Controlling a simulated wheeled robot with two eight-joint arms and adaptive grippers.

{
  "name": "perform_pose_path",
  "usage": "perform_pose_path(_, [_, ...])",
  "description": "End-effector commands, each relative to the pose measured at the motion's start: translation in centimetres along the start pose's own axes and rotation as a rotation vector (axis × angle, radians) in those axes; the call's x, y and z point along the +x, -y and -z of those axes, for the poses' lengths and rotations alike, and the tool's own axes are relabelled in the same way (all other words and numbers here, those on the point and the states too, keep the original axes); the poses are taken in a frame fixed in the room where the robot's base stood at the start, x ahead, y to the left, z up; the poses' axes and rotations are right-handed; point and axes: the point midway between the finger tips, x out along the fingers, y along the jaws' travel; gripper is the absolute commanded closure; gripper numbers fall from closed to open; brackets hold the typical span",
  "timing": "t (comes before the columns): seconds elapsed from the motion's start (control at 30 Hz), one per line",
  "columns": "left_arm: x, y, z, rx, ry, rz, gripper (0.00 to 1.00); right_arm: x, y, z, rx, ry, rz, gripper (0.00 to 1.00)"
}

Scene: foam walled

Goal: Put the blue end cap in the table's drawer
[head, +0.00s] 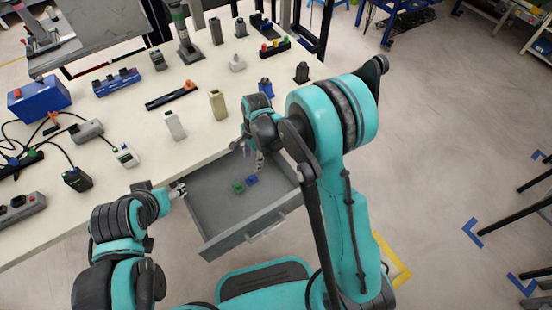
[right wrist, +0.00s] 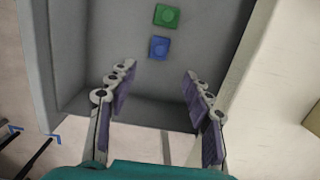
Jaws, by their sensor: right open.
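The drawer (head: 215,215) of the table stands pulled out below the tabletop's front edge. The blue end cap (head: 252,180) lies on its grey floor beside a green cap (head: 238,187). In the right wrist view the blue end cap (right wrist: 159,47) lies ahead of the fingertips, with the green cap (right wrist: 167,16) beyond it. My right gripper (head: 258,162) is over the drawer, its fingers apart and empty. It also shows in the right wrist view (right wrist: 158,72). My left gripper (head: 180,188) is at the drawer's left rear corner; its fingers are too small to read.
The table (head: 145,165) holds several upright blocks, a blue box (head: 38,98), connectors and cabled devices. A blue part (head: 265,86) stands on the tabletop behind my right wrist. The floor (head: 445,130) to the right is mostly clear.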

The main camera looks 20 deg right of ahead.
Motion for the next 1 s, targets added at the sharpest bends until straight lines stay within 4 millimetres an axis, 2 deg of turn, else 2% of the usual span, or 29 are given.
perform_pose_path(0.13, [0.0,0.0,0.0,0.000,0.000,0.000,0.37,-3.0,-0.8,0.4,-0.083,-0.017,0.043,0.49])
perform_pose_path(0.27, [0.0,0.0,0.0,0.000,0.000,0.000,0.37,-7.9,-2.8,1.0,-0.250,-0.064,0.119,0.49])
perform_pose_path(0.4, [0.0,0.0,0.0,0.000,0.000,0.000,0.37,-12.9,-5.8,1.7,-0.461,-0.145,0.202,0.49])
perform_pose_path(0.6, [0.0,0.0,0.0,0.000,0.000,0.000,0.37,-17.7,-11.1,2.4,-0.761,-0.302,0.286,0.49])
perform_pose_path(0.8, [0.0,0.0,0.0,0.000,0.000,0.000,0.37,-19.8,-16.0,2.9,-1.033,-0.484,0.319,0.49])
perform_pose_path(1.0, [0.0,0.0,0.0,0.000,0.000,0.000,0.37,-20.1,-18.6,3.1,-1.198,-0.607,0.313,0.49])
